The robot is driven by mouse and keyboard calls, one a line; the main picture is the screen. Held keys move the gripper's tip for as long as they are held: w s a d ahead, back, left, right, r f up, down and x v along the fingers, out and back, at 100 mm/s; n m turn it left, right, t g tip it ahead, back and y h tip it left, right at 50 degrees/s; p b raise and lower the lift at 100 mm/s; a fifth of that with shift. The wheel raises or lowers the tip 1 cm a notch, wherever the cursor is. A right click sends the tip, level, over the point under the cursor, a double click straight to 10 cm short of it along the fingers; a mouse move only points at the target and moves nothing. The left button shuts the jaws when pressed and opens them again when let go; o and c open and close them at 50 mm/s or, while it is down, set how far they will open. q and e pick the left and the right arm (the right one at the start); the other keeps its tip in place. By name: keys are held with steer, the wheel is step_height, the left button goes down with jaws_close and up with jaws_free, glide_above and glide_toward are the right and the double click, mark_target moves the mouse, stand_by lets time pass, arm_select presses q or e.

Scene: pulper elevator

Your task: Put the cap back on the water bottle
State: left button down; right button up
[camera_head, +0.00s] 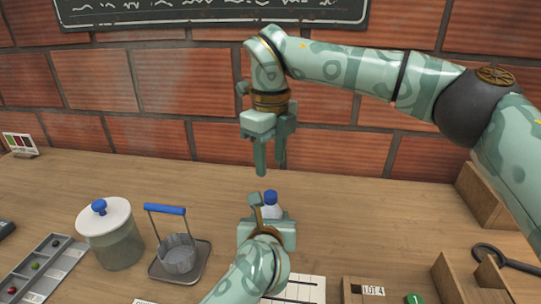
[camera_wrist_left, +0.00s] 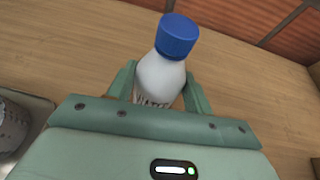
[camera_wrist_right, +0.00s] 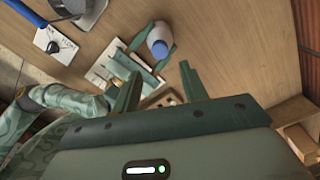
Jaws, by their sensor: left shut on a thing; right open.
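The water bottle (camera_head: 273,211) is white with a blue cap (camera_head: 271,196) seated on its top. My left gripper (camera_head: 267,214) is shut on the bottle. In the left wrist view the bottle (camera_wrist_left: 160,80) sits between the two fingers, leaning slightly in the picture, with its blue cap (camera_wrist_left: 177,36) above them. The bottle's lower part is hidden by the gripper. My right gripper (camera_head: 270,166) is open and empty, pointing down above the cap with a gap between. In the right wrist view the cap (camera_wrist_right: 160,50) shows beyond its open fingers (camera_wrist_right: 159,80).
A glass jar (camera_head: 115,245) with a white lid and a cup with a blue handle (camera_head: 166,209) stand at left. A sorting tray (camera_head: 48,270) lies at far left. Wooden boxes (camera_head: 483,200) stand at right. A brick wall (camera_head: 140,90) closes the back; the table behind the bottle is clear.

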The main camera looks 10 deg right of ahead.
mark_target(271, 194)
steer(key=shift+n, duration=0.7)
steer(key=shift+f, duration=4)
steer(key=shift+c, duration=0.3)
jaws_close()
steer(key=shift+o, duration=1.1)
jaws_free()
